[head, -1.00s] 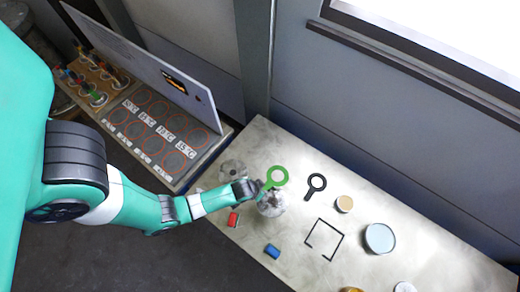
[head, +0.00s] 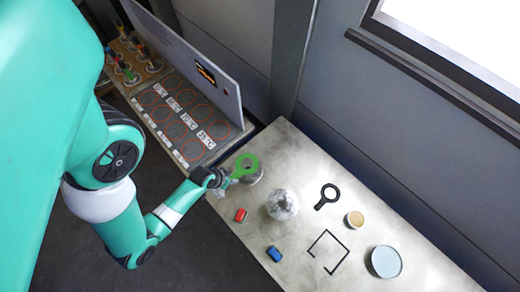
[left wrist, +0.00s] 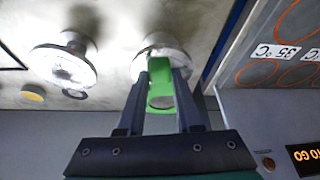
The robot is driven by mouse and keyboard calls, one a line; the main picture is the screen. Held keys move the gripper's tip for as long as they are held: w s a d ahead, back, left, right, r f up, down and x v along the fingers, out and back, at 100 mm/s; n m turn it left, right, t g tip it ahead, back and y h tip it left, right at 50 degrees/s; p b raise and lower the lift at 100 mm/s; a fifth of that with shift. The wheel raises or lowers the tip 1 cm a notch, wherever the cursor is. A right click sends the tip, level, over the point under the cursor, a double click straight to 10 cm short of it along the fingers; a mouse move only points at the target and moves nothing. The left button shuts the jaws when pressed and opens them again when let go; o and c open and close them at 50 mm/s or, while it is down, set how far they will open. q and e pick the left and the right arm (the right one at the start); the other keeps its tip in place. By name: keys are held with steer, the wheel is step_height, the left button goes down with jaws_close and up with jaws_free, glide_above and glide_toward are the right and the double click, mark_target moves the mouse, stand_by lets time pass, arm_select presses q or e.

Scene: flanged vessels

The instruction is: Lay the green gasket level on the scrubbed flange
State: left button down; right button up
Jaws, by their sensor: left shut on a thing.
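The green gasket (head: 249,162) is a ring with a handle tab. My left gripper (head: 226,178) is shut on its tab. The ring is over the far-left flanged vessel (head: 257,178), partly covering it; I cannot tell if they touch. In the left wrist view the gasket (left wrist: 160,72) stands between the fingers (left wrist: 160,84), with this vessel's pale round flange (left wrist: 172,46) behind it. A second flanged vessel (head: 283,205) with a mottled grey top stands to the right, uncovered; it also shows in the left wrist view (left wrist: 62,66). My right gripper is not in view.
A black ring with a handle (head: 326,197), a tan round piece (head: 355,219) and a pale blue dish (head: 386,262) lie to the right. Red (head: 240,215) and blue (head: 273,254) blocks lie near the front edge. An upright panel (head: 200,65) stands behind the marked board at left.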

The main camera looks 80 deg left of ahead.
arm_select(q)
steer(key=shift+f, duration=0.1)
step_height(320, 180, down, 6)
steer(key=b, duration=0.5)
steer(key=shift+r, duration=0.2)
steer(key=shift+r, duration=0.1)
stand_by(0.5)
steer(key=shift+f, duration=0.5)
stand_by(0.9)
steer(key=c, duration=0.5)
jaws_free()
